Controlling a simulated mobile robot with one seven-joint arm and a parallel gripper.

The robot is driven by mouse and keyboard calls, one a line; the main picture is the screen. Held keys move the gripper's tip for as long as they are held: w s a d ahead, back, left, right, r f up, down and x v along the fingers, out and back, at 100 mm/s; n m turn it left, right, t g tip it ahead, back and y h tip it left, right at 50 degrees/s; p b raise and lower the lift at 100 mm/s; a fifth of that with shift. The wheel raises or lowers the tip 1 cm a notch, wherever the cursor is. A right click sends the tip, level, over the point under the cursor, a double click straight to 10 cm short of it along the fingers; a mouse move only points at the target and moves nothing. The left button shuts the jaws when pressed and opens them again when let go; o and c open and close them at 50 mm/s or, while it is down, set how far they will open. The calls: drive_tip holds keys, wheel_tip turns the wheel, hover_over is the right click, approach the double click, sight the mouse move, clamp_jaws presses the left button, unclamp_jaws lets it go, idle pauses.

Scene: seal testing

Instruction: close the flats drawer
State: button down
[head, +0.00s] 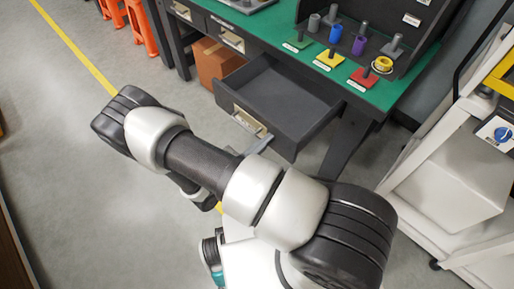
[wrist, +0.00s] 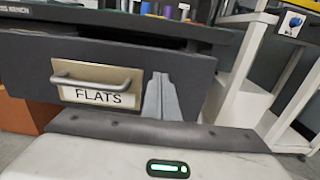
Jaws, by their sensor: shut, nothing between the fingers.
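The flats drawer (head: 287,100) is dark grey and stands pulled out from under the green-topped workbench in the head view. Its inside looks empty. In the wrist view its front (wrist: 205,80) fills the upper part, with a metal bar handle (wrist: 92,80) and a label reading FLATS (wrist: 98,98). My gripper (wrist: 160,80) is shut and empty, its grey fingers pointing at the front just right of the handle. I cannot tell whether the tips touch. In the head view my gripper (head: 260,143) is mostly hidden behind my arm, its tips close to the drawer front.
The green bench top (head: 285,25) holds coloured plates with pegs, a purple cylinder (head: 360,40) and a yellow ring (head: 382,64). Other drawers (head: 228,38) sit closed to the left. A brown box (head: 215,62) is under the bench. A white cart (head: 455,175) stands right.

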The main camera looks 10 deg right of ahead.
drive_tip(key=shift+w+d, duration=0.1)
drive_tip(key=shift+d, duration=0.05)
drive_tip(key=b, duration=0.2)
hover_over(317, 107)
drive_tip(key=shift+s+a, duration=0.35)
drive_tip(key=shift+w+d, duration=0.2)
drive_tip(key=shift+d, duration=0.1)
drive_tip(key=shift+w+d+r, duration=0.1)
drive_tip(key=shift+w+r, duration=0.05)
drive_tip(key=shift+r, duration=0.05)
